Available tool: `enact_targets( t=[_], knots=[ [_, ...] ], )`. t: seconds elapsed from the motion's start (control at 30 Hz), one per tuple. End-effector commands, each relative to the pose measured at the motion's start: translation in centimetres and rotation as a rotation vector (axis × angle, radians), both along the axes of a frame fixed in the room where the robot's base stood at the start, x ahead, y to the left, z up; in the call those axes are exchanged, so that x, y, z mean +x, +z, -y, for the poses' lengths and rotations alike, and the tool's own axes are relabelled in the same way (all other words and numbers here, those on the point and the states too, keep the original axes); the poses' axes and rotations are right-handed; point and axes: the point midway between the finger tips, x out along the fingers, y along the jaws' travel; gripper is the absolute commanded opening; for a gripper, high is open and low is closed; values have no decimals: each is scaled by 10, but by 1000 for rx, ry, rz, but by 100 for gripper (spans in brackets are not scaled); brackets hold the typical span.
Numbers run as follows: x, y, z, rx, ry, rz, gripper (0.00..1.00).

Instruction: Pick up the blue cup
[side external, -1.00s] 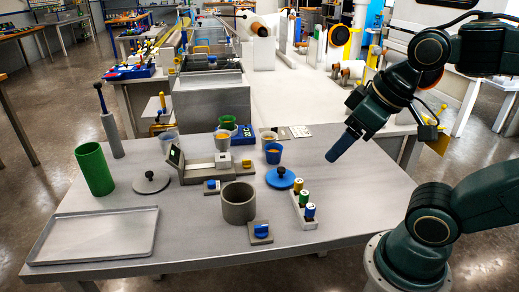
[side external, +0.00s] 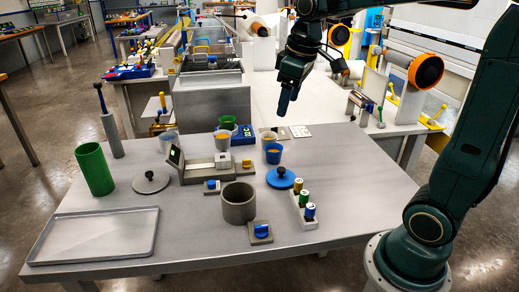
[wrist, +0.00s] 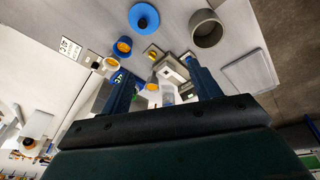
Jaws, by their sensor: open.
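The blue cup (side external: 273,154), with orange contents, stands upright on the grey table; in the wrist view the blue cup (wrist: 122,46) shows at upper left, beyond the left finger. My gripper (side external: 284,110) points downward above the table's far side, above and clear of the cup. In the wrist view my gripper (wrist: 162,78) shows its two fingers well apart with nothing held between them.
A pale cup (side external: 268,137) stands close behind the blue cup. A blue lid (side external: 281,178) lies in front, beside a rack of small bottles (side external: 303,205). A grey pot (side external: 239,203), green cylinder (side external: 95,169) and tray (side external: 95,235) are further off.

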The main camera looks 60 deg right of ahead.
Motion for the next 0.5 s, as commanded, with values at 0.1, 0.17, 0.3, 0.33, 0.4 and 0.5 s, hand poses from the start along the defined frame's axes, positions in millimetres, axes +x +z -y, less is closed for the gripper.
enact_targets(
  t=[0.1,0.17,0.3,0.33,0.4,0.5],
  knots=[
    [23,-9,17,-4,22,-38,62],
    [34,-14,26,-4,34,-57,62],
    [57,-29,47,-5,64,-96,62],
    [62,-32,52,-5,71,-104,62],
    [73,-41,63,-2,86,-125,62],
    [87,-55,79,1,109,-152,62]
  ],
)
